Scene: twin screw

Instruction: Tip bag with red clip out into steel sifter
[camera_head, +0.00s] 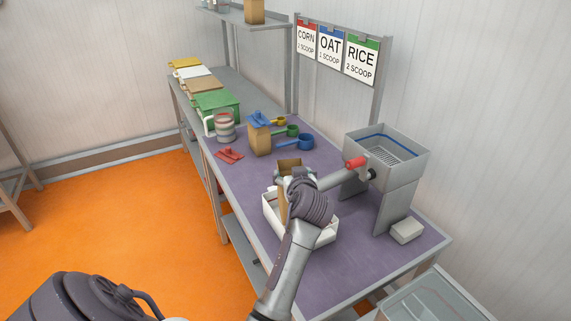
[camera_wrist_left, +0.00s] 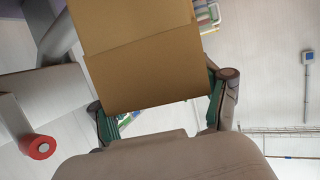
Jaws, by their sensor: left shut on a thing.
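My left gripper (camera_head: 291,178) is shut on a brown paper bag (camera_head: 289,163) above the purple table. In the left wrist view the bag (camera_wrist_left: 138,50) fills the space between the two green-padded fingers (camera_wrist_left: 160,112). No clip shows on this bag, and the gripper hides its lower part. A red clip (camera_head: 229,155) lies loose on the table at the left. The steel sifter (camera_head: 392,152) stands to the right of the bag, with a mesh inside and a red-knobbed crank (camera_head: 355,162) towards the gripper. The bag is apart from the sifter. My right gripper is not in view.
A white tray (camera_head: 270,212) sits under my left gripper. Another brown bag with a blue clip (camera_head: 260,140) stands behind, near blue (camera_head: 300,141), green and yellow scoops and a red-striped jar (camera_head: 224,127).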

